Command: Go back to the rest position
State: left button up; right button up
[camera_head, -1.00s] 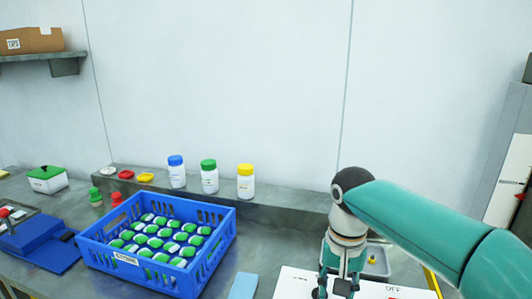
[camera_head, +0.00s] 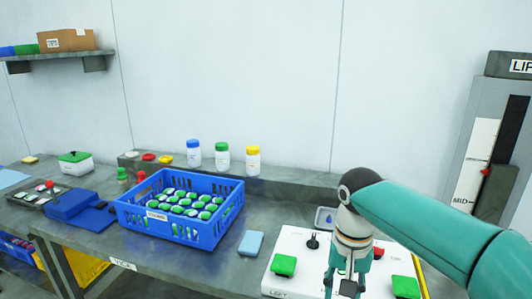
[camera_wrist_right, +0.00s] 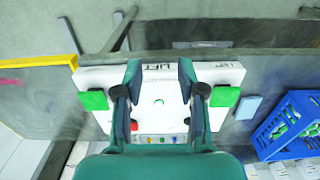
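My right arm comes in from the right in the head view, and its gripper (camera_head: 340,286) points down over the white control panel (camera_head: 300,240). In the right wrist view the two fingers of this gripper (camera_wrist_right: 160,85) are apart with nothing between them. The panel also shows beneath it there (camera_wrist_right: 160,78). My left gripper is not in view.
A blue crate (camera_head: 215,231) of green-and-white items stands left of the panel, with a light-blue pad (camera_head: 251,243) between. Three capped bottles (camera_head: 223,160) stand on the ledge behind. A blue device (camera_head: 80,206) sits farther left. A lift scale (camera_head: 480,165) is on the right.

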jog(key=s+d+f+m+g, duration=0.1)
jog(key=s+d+f+g, duration=0.15)
jog(key=f, duration=0.85)
jog(key=s+d+f+g, duration=0.2)
jog(key=s+f+g, duration=0.15)
jog(key=f, duration=0.65)
jog(key=s+a+f+n+t+y, duration=0.15)
jog(key=s+a+f, duration=0.25)
jog(key=s+f, duration=0.5)
jog(key=s+a+f+m+t+y, duration=0.1)
jog(key=s+a+f+y, duration=0.2)
jog(key=s+f, duration=0.6)
jog(key=w+t, duration=0.1)
jog(key=w+n+t, duration=0.1)
jog(key=w, duration=0.1)
jog(key=w+f+t, duration=0.1)
jog(key=t, duration=0.1)
jog(key=shift+w+d+n+h, duration=0.15)
jog(key=shift+w+n+h, duration=0.1)
jog(key=shift+w+n, duration=0.15)
jog(key=shift+o, duration=0.2)
